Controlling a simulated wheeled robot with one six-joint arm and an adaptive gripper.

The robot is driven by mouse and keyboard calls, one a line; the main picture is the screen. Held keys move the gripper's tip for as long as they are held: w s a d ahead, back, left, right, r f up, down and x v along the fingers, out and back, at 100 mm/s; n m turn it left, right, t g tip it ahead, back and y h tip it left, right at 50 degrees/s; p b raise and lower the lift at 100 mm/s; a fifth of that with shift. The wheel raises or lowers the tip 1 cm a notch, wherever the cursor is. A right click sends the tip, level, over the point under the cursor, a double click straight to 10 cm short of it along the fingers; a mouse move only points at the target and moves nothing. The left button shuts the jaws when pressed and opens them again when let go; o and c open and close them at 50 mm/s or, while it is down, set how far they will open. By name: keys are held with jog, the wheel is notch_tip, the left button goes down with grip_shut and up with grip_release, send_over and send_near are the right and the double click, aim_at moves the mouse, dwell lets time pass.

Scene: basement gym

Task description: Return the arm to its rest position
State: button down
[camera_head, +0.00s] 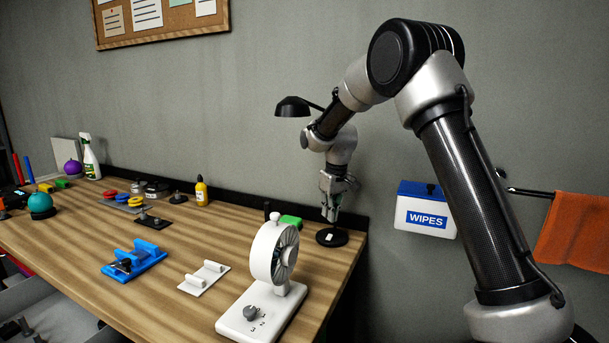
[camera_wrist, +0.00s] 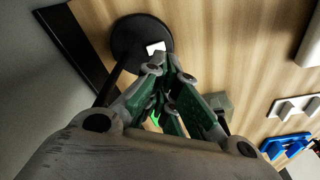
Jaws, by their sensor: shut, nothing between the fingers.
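My arm reaches over the wooden bench (camera_head: 110,232) from the right, bent at the elbow. My gripper (camera_head: 331,216) points down at the bench's far right corner, just above the round black base (camera_head: 325,241) of the desk lamp. Whether the fingertips touch the base cannot be told. In the wrist view my gripper (camera_wrist: 165,64) is shut and empty, its tips beside the small white switch (camera_wrist: 156,47) on the lamp base (camera_wrist: 128,43). The lamp's black shade (camera_head: 292,107) hangs to the left of my wrist; much of its stem is hidden behind my arm.
A white holder (camera_head: 204,277) and blue fixture (camera_head: 134,258) lie left. A wipes box (camera_head: 425,212) and orange towel (camera_head: 575,232) hang on the wall.

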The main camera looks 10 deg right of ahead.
jog(key=shift+m+g, duration=0.3)
jog(key=shift+g, duration=0.3)
jog(key=s+f, duration=0.1)
jog(key=s, duration=0.2)
jog(key=s+d+f, duration=0.1)
jog(key=shift+s+d+f, duration=0.1)
jog(key=shift+s+f, duration=0.2)
jog(key=shift+s, duration=0.05)
jog(key=s+d+r+m+t, duration=0.1)
jog(key=s+d+r, duration=0.3)
jog(key=s, duration=0.8)
jog(key=s+d+r+m+t, duration=0.1)
jog(key=s+d+r, duration=0.4)
jog(key=s, duration=0.7)
jog(key=s+d+r+m+t, duration=0.2)
jog(key=s+d+r, duration=0.2)
jog(key=s, duration=0.9)
jog(key=shift+d+r+h, duration=0.3)
jog(key=shift+r+h, duration=0.1)
jog(key=shift+r, duration=1.5)
